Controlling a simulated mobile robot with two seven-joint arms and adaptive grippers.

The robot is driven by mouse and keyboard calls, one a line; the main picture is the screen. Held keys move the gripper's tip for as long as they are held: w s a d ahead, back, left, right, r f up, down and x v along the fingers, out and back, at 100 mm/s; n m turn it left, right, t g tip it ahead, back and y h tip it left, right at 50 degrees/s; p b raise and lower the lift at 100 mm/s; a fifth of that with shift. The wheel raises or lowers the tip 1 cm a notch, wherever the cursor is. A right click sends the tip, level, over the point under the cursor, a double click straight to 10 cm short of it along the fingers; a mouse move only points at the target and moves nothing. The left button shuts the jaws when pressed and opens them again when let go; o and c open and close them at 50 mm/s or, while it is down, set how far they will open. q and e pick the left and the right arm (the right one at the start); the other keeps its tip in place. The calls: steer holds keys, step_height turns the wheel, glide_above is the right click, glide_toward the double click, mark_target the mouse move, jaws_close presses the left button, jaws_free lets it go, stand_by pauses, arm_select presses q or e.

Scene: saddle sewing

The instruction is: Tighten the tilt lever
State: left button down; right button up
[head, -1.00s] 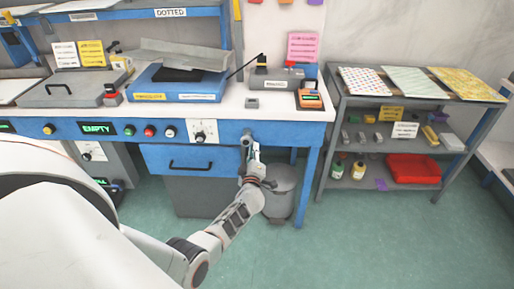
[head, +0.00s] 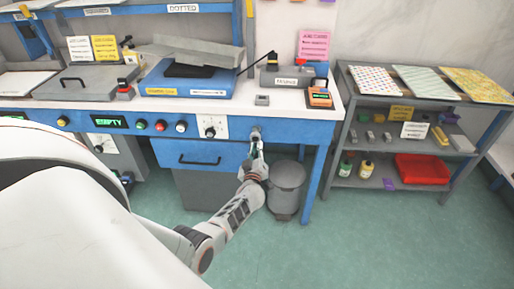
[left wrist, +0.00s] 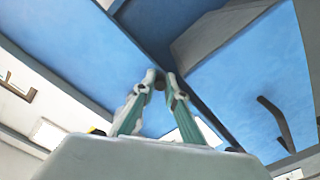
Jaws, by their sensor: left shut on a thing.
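A small grey lever-like part (head: 255,133) sits at the blue front edge of the workbench, right of the drawer. I cannot tell for certain that it is the tilt lever. My left gripper (head: 257,148) reaches up to it from below, its fingers just under the bench edge. In the left wrist view the left gripper (left wrist: 160,82) has its fingertips close together around a small dark round end (left wrist: 160,84), against the blue panels. Most of the held part is hidden by the fingers. My right gripper is not in view.
A tilted grey plate (head: 200,50) rests above a blue base (head: 185,80) on the bench. A blue drawer (head: 188,153) is left of the gripper, and a grey bin (head: 287,185) stands just right of my arm. A shelf rack (head: 350,130) is at right; the green floor is clear.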

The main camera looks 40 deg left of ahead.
arm_select(q)
steer(key=shift+w+a+r, duration=0.15)
steer(key=shift+a+r, duration=0.2)
steer(key=shift+r, duration=0.1)
steer(key=c, duration=2)
jaws_free()
steer(key=shift+c, duration=0.2)
steer(key=shift+f, duration=0.1)
steer(key=shift+d+f, duration=0.1)
steer(key=shift+f, duration=0.05)
steer(key=v, duration=0.7)
steer(key=shift+s+d, duration=0.2)
steer(key=shift+s, duration=0.05)
